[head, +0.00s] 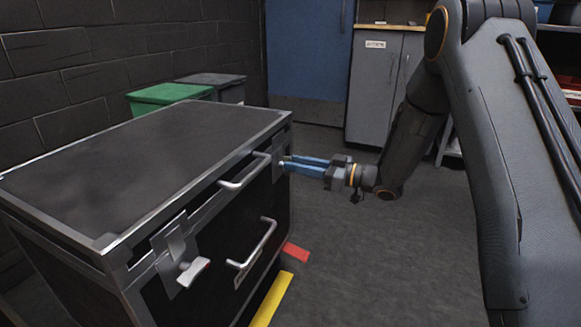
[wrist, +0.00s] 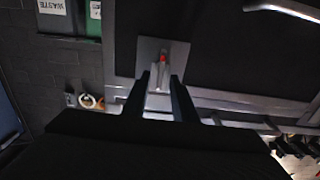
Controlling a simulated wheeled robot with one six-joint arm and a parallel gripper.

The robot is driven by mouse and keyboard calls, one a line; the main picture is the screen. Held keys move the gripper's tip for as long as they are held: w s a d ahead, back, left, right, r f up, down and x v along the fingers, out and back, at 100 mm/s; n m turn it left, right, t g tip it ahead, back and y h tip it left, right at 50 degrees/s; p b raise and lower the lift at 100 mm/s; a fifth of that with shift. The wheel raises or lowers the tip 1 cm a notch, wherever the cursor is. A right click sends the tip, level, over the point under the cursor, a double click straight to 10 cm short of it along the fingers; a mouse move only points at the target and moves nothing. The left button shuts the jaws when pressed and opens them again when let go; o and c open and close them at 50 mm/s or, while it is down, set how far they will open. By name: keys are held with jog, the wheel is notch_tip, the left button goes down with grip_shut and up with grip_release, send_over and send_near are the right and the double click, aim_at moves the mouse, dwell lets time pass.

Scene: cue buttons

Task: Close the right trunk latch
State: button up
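The trunk (head: 130,150) is a black case with metal edges, and its lid is down. The right trunk latch (head: 279,150) is at the far end of its front face, partly hidden by my gripper. In the wrist view this latch is a grey plate (wrist: 176,50) with a small lever and a red spot. My gripper (head: 287,163), with blue fingers, is at the latch. In the wrist view the fingers (wrist: 162,92) stand apart, one on each side of the lever; contact is unclear. The left latch (head: 175,250) has its lever sticking out.
Two metal handles (head: 246,172) (head: 254,245) stick out from the trunk's front. Red (head: 295,252) and yellow (head: 271,300) strips lie on the floor beside it. Green (head: 168,94) and grey bins stand behind. The floor right of the trunk is clear.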

jog(key=shift+x, duration=1.2)
grip_shut()
